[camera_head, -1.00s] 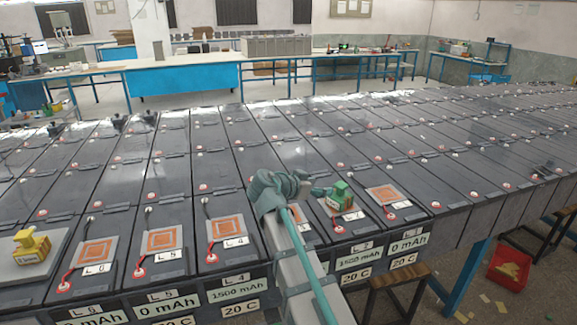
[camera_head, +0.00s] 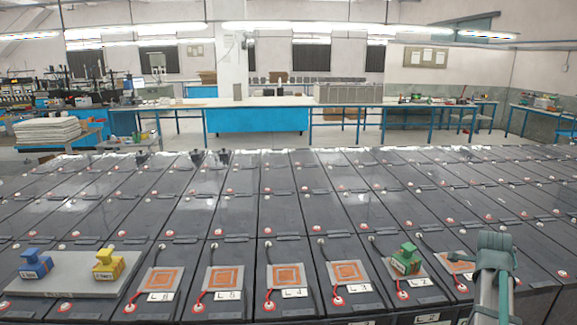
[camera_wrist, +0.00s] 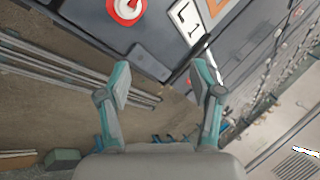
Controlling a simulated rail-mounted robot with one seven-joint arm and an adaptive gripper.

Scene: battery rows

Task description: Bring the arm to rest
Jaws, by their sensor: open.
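My gripper (camera_wrist: 160,78) is open in the wrist view, with nothing between its two teal-padded fingers. It hangs past the front of a dark battery carrying an "L 1" label (camera_wrist: 187,20). A green block (camera_head: 406,260) sits on the L 2 pad, left of my arm. A yellow block (camera_head: 108,265) and a blue block (camera_head: 35,264) stand on a grey plate (camera_head: 70,285) at the far left.
Rows of dark batteries (camera_head: 280,208) with red-ringed terminals fill the foreground. Orange-patterned pads, such as the L 4 pad (camera_head: 286,275), lie along the front row. My arm partly covers the rightmost pad (camera_head: 455,263). Metal rails (camera_wrist: 75,65) show below my gripper. Workbenches (camera_head: 340,101) stand behind.

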